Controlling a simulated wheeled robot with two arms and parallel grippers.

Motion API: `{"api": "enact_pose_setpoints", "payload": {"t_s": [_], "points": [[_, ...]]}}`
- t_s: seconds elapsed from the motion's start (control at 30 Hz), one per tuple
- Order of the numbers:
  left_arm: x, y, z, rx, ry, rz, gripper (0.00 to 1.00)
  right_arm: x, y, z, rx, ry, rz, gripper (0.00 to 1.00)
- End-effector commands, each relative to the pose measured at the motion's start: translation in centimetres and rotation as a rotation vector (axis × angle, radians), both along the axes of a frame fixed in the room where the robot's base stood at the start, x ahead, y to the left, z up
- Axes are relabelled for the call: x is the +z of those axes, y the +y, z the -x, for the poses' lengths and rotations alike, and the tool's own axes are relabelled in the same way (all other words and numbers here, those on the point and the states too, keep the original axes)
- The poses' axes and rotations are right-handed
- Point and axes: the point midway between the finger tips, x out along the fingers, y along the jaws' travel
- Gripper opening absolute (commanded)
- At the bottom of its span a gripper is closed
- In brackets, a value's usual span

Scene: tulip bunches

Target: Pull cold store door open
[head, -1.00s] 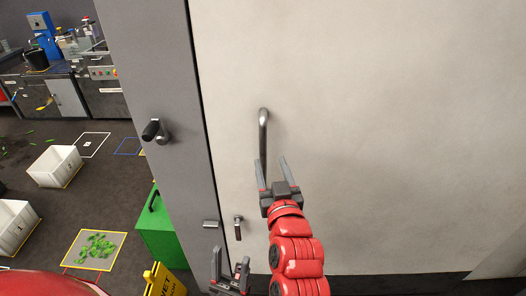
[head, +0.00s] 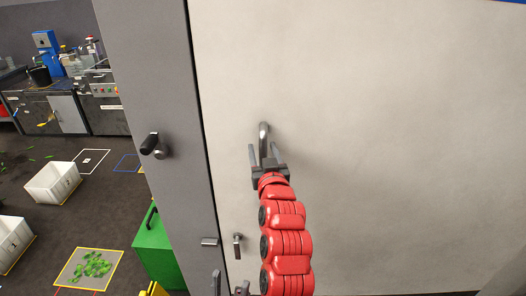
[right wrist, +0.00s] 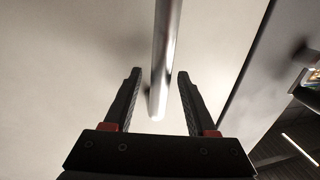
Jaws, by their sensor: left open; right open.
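The cold store door (head: 370,130) is a large pale panel that looks closed, with only a thin dark seam beside the grey frame (head: 150,80). Its vertical metal bar handle (head: 264,134) is near the door's left edge. My right gripper (head: 266,148) is open at the handle, with a finger on each side. In the right wrist view, the handle bar (right wrist: 165,60) runs between the open fingers (right wrist: 159,74) with visible gaps; I cannot tell whether either finger touches it. My left gripper (head: 230,284) is open low at the frame's foot, partly cut off.
A dark latch knob (head: 150,144) is on the frame, with a small metal catch (head: 237,246) low on the door. A green box (head: 158,250) stands left of the frame, beside a partly visible yellow sign (head: 152,289). White crates (head: 52,182) are on the floor further left.

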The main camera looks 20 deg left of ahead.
Motion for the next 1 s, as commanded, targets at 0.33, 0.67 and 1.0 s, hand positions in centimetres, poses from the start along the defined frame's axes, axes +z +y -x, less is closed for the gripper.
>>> {"api": "enact_pose_setpoints", "payload": {"t_s": [0.33,0.67,1.0], "points": [[-0.01,0.0,0.0,0.0,0.0,0.0,0.57,0.01,0.0,0.02,0.0,0.0,0.0,0.1],[0.0,0.0,0.0,0.0,0.0,0.0,0.57,0.03,0.0,0.03,0.0,-0.001,0.0,0.0],[-0.01,0.0,0.0,0.0,0.0,0.0,0.57,0.04,-0.01,0.03,0.0,-0.001,0.0,0.0]]}}
